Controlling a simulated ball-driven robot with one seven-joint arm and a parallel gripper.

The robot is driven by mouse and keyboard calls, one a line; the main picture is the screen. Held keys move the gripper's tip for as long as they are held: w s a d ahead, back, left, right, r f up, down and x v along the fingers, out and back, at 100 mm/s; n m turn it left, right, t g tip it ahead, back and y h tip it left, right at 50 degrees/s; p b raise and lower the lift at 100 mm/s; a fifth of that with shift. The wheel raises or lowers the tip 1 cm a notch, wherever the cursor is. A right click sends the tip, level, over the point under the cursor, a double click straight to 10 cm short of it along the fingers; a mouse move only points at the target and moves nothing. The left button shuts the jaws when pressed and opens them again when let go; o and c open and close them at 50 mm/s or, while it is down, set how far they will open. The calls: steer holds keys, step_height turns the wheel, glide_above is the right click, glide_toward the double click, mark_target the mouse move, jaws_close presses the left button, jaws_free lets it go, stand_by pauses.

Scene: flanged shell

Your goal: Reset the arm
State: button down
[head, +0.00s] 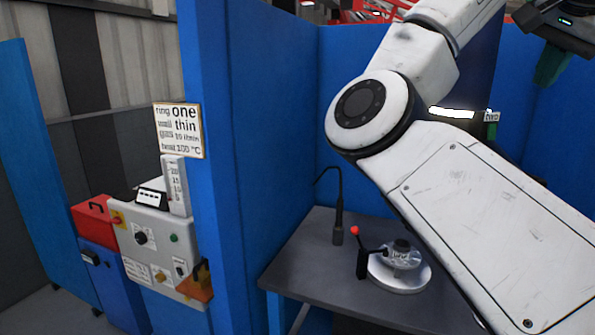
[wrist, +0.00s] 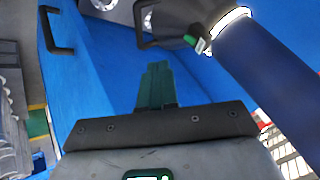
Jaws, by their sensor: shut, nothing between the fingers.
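My white arm crosses the right half of the head view, bent at a round joint. My gripper (head: 550,68) is at the top right of that view, with green fingers pointing down, clear of the table. In the wrist view its green fingers (wrist: 155,75) are together with nothing between them. Blue panels lie beyond the fingers.
A grey table (head: 310,262) stands in a blue-walled booth, holding a round white fixture (head: 400,280), a red-knobbed lever (head: 361,262) and a dark torch-like tool (head: 338,220). A control box (head: 152,240) and a sign (head: 179,130) are at left.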

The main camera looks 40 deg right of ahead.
steer(key=w+a+f+n+h, duration=0.1)
steer(key=w+f+n, duration=0.2)
steer(key=w+f, duration=0.6)
steer(key=w+a+f+n, duration=0.2)
steer(key=w+f+n, duration=0.25)
steer(key=f, duration=0.85)
steer(key=w+a+f+n+y, duration=0.15)
steer(key=a+f, duration=0.25)
steer(key=f, duration=0.5)
steer(key=w+a+f+n+h, duration=0.1)
steer(key=w+a+f+n, duration=0.15)
steer(key=f, duration=0.55)
steer(key=s+a+f+n+y, duration=0.2)
steer(key=s+a+f+n, duration=0.15)
steer(key=a+f, duration=0.35)
steer(key=s+a+f+n+y, duration=0.25)
steer(key=s+a+f, duration=0.2)
steer(key=f, duration=0.55)
steer(key=s+a+f+n+g+y, duration=0.2)
steer(key=s+a+f+n+y, duration=0.1)
steer(key=s+a+f, duration=0.7)
steer(key=s+a+n, duration=0.1)
steer(key=s+a, duration=0.1)
steer(key=s, duration=0.1)
steer(key=shift+s+a+f, duration=0.2)
steer(key=shift+a+f, duration=0.05)
steer(key=shift+a, duration=0.1)
